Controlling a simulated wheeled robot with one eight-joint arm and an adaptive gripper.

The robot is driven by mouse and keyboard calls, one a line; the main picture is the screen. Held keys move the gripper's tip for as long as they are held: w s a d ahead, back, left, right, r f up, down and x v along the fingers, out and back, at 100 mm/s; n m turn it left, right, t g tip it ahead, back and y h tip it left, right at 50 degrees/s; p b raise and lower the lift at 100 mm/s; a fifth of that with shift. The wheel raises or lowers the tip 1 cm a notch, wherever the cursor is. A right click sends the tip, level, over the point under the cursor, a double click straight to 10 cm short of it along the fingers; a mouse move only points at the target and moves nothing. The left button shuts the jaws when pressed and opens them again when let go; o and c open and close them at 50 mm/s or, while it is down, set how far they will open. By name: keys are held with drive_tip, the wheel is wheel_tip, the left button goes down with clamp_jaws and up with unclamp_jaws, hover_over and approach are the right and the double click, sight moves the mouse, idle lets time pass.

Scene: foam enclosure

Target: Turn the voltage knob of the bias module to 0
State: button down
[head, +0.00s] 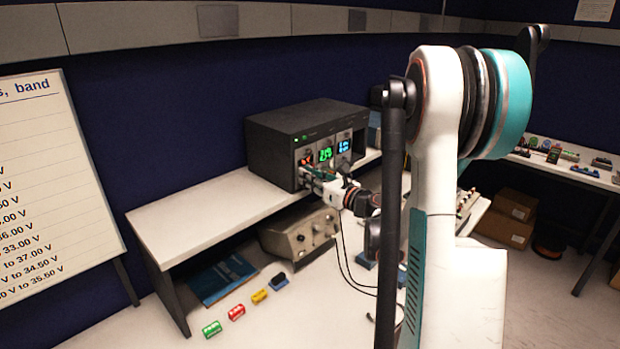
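A black instrument housing (290,125) stands on the white bench. Its front holds several modules side by side, with a red display (307,160), a green display (326,154) and a blue display (344,146). I cannot tell which one is the bias module; the labels are too small to read. My gripper (307,173) is at the lower left of the front panel, just below the red display. It covers that part of the panel, so any knob there is hidden. I cannot tell whether the fingers touch a knob or how far they are open.
The white bench (200,215) is bare left of the housing. A grey box with knobs (298,238) sits below it. Red, green, yellow and blue small parts, including a green one (212,328), lie lower front. A whiteboard (55,190) with voltage bands stands left.

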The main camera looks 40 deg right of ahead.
drive_tip(key=shift+n+b, duration=0.9)
drive_tip(key=shift+n, duration=0.7)
drive_tip(key=c, duration=1.8)
unclamp_jaws()
drive_tip(key=shift+c, duration=0.2)
drive_tip(key=s+d, duration=0.1)
drive_tip(key=s, duration=1.1)
drive_tip(key=shift+d, duration=0.2)
